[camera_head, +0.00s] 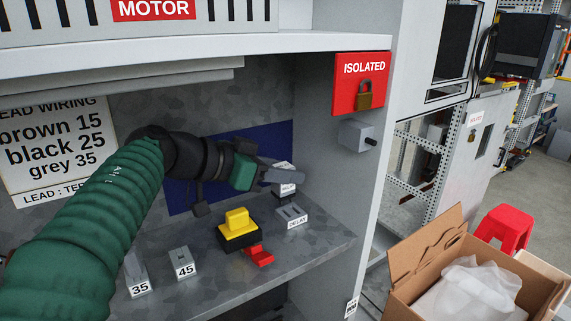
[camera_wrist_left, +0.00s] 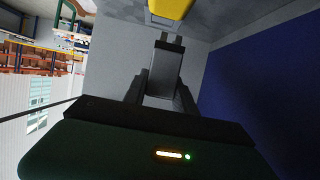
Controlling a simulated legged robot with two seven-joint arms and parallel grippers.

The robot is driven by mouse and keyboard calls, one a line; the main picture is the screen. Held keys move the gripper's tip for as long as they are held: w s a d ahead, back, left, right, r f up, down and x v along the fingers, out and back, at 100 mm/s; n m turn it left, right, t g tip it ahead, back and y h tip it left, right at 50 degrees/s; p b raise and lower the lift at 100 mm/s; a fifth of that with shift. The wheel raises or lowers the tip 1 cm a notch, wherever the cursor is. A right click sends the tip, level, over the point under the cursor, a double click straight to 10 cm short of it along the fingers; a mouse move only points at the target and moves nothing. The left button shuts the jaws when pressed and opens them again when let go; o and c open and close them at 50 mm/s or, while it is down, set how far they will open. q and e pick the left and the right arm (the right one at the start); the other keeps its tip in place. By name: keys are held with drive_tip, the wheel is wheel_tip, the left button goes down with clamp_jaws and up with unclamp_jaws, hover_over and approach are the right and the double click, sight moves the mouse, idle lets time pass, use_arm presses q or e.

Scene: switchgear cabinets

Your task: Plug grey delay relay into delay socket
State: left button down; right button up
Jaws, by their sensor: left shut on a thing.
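My left gripper (camera_head: 275,175) reaches in from the left, above the cabinet shelf. It is shut on a grey block with prongs at its end, seen in the left wrist view (camera_wrist_left: 163,68), which looks like the grey delay relay. In the head view the gripper partly hides it. The delay socket (camera_head: 291,211), a small grey base with a DELAY label, sits on the shelf below and slightly right of the gripper, apart from it. My right gripper is not in view.
A yellow block on a black base (camera_head: 238,226) and a red piece (camera_head: 259,256) are left of the socket. Grey blocks marked 35 (camera_head: 136,272) and 45 (camera_head: 181,261) stand further left. Behind the gripper is a blue panel (camera_head: 270,142). A padlocked ISOLATED sign (camera_head: 362,82) hangs at right.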

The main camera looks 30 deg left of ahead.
use_arm(q)
drive_tip(key=shift+w+d+f, duration=0.1)
drive_tip(key=shift+d+f, duration=0.15)
drive_tip(key=shift+d, duration=0.25)
drive_tip(key=shift+d+f, duration=0.25)
drive_tip(key=shift+d, duration=0.25)
drive_tip(key=shift+w+d, duration=0.1)
drive_tip(key=shift+d, duration=0.4)
drive_tip(key=shift+a+f, duration=0.1)
drive_tip(key=shift+a, duration=0.95)
drive_tip(key=shift+d+p, duration=0.3)
drive_tip(key=shift+d, duration=0.9)
drive_tip(key=shift+a, duration=0.55)
drive_tip(key=shift+d+p, duration=0.15)
drive_tip(key=shift+p, duration=0.4)
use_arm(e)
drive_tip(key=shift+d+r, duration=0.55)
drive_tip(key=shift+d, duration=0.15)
use_arm(q)
drive_tip(key=shift+a, duration=0.2)
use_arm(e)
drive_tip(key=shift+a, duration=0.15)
